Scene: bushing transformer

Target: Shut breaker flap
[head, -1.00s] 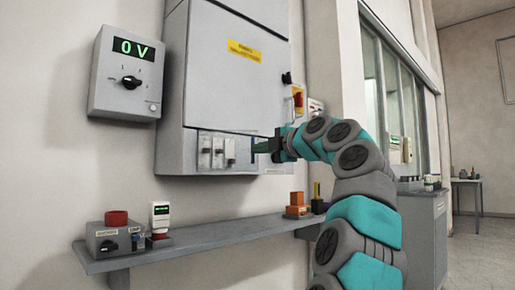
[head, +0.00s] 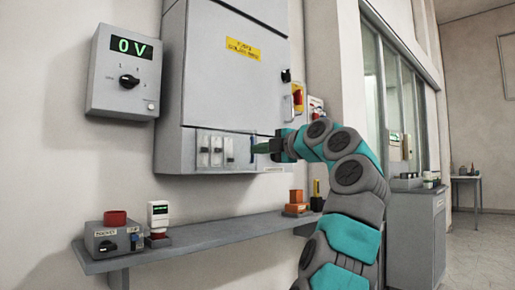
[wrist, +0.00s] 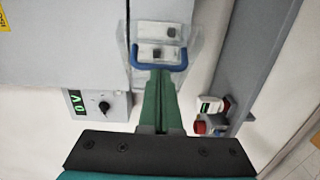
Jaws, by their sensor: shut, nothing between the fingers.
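The breaker flap is a clear panel over a row of breaker switches (head: 216,151) in the lower front of the grey cabinet. A blue handle (wrist: 187,62) runs along the flap edge nearest me in the wrist view. In the head view the handle (head: 252,149) is a thin upright strip right of the switches. My gripper (head: 257,148) is shut and empty, with green fingers. Its tips (wrist: 159,74) are at the handle's middle, touching or almost touching. I cannot tell exactly how far the flap stands from the cabinet face.
A grey shelf (head: 200,236) runs below the cabinet, carrying a control box with a red button (head: 115,218), a small white meter (head: 158,215) and orange blocks (head: 297,202). A 0 V panel (head: 124,75) hangs at left. The space before the cabinet's left part is clear.

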